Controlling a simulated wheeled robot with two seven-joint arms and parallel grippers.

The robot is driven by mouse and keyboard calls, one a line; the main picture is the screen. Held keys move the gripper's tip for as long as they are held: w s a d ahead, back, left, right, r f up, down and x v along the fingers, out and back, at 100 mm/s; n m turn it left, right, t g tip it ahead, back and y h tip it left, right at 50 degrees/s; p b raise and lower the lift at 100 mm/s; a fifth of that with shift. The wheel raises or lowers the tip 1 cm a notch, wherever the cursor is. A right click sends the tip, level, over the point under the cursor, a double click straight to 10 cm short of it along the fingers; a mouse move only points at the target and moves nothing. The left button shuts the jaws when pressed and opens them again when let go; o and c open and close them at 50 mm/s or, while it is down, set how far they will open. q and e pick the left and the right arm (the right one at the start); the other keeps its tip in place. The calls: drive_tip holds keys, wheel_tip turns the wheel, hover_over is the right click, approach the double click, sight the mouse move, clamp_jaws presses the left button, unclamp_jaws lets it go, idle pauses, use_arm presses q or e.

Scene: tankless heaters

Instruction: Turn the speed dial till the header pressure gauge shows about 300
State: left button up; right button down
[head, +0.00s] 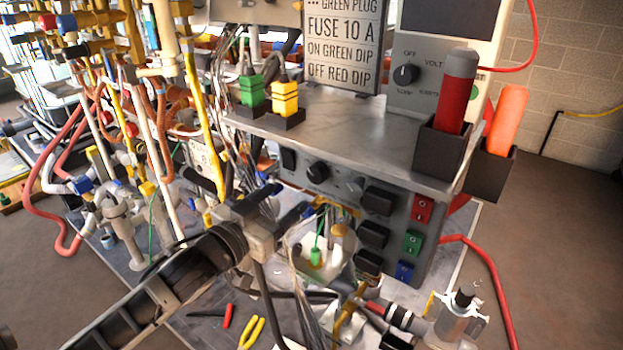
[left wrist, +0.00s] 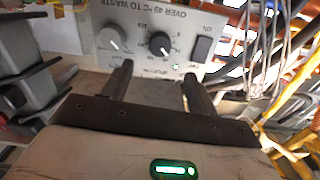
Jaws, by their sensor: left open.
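A grey control panel (head: 345,200) faces me under a metal shelf. It carries a black dial (head: 318,172), with a grey dial (head: 352,186) to its right. In the left wrist view the black dial (left wrist: 160,45) and the grey dial (left wrist: 111,41) show with white pointer marks. I cannot read which one is the speed dial. My left gripper (head: 266,200) is open and empty, low and left of the black dial. In the left wrist view its fingertips (left wrist: 158,72) are spread below the black dial, apart from it. I cannot pick out the header pressure gauge.
A rocker switch (head: 288,160) sits left of the black dial. Black blocks (head: 377,200) and coloured switches (head: 413,242) fill the panel's right side. Loose wires (head: 300,265) hang near my left gripper. Pliers (head: 252,332) lie on the bench. Pipes and hoses crowd the left.

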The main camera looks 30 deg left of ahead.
sight(314, 176)
use_arm(q)
drive_tip(key=w, duration=0.3)
drive_tip(key=w+d, duration=0.1)
drive_tip(key=w, duration=0.6)
drive_tip(key=shift+d, duration=0.2)
drive_tip(key=c, duration=1)
